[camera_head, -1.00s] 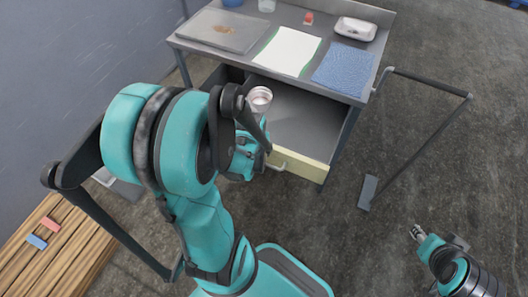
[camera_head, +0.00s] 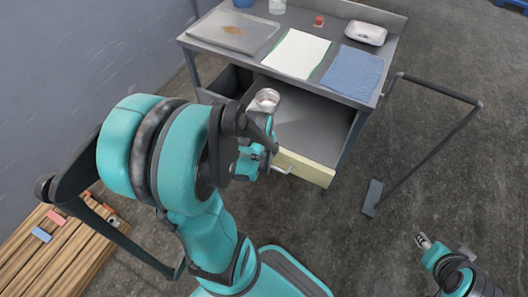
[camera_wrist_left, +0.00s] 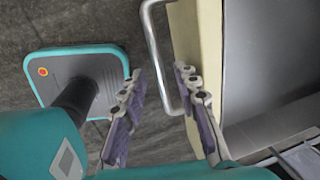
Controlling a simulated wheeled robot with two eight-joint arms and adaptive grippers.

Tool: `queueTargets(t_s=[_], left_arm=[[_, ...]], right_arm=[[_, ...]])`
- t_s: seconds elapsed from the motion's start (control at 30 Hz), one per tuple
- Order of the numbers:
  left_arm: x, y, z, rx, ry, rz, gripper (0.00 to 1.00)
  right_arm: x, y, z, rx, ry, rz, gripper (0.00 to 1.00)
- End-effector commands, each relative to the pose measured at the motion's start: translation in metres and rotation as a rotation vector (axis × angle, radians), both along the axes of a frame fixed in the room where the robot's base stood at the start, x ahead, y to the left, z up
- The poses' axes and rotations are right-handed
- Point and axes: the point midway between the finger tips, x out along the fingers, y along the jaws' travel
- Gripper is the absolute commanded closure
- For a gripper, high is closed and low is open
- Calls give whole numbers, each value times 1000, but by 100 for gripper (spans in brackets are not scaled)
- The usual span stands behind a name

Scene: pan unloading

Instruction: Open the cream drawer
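The cream drawer (camera_head: 307,168) stands pulled out below the grey workbench, its grey interior showing in the head view. Its cream front and metal handle (camera_wrist_left: 158,60) show in the left wrist view. My left gripper (camera_wrist_left: 162,95) is open at the handle, with one finger on each side of the handle's lower end. Both fingers look apart from the bar. In the head view my left arm hides the drawer's left part and most of the left gripper (camera_head: 262,165). My right gripper (camera_head: 424,241) is at lower right, away from the drawer, too small to read.
The workbench (camera_head: 262,63) holds a tray (camera_head: 234,31), a white sheet (camera_head: 296,54), a blue cloth (camera_head: 353,72) and a white dish (camera_head: 362,33). A dark rail (camera_head: 437,90) stands right of it. A slatted wooden surface (camera_head: 60,255) is at lower left. Floor between is clear.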

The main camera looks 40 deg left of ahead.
Motion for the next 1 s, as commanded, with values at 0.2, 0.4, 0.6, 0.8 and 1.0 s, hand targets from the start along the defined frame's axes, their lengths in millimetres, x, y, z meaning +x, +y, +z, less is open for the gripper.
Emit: queueTargets(t_s=[0.2, 0.4, 0.6, 0.8, 1.0], left_arm=[[-7, -2, 31, 0, 0, 1, 69], [-13, -3, 65, 0, 0, 1, 69], [-18, -4, 92, 0, 0, 1, 69], [-21, -5, 106, 0, 0, 0, 69], [-22, -5, 107, 0, 0, 0, 69]], right_arm=[[0, 0, 0, 0, 0, 0, 60], [0, 0, 0, 0, 0, 0, 60], [0, 0, 0, 0, 0, 0, 60], [0, 0, 0, 0, 0, 0, 60], [0, 0, 0, 0, 0, 0, 60]])
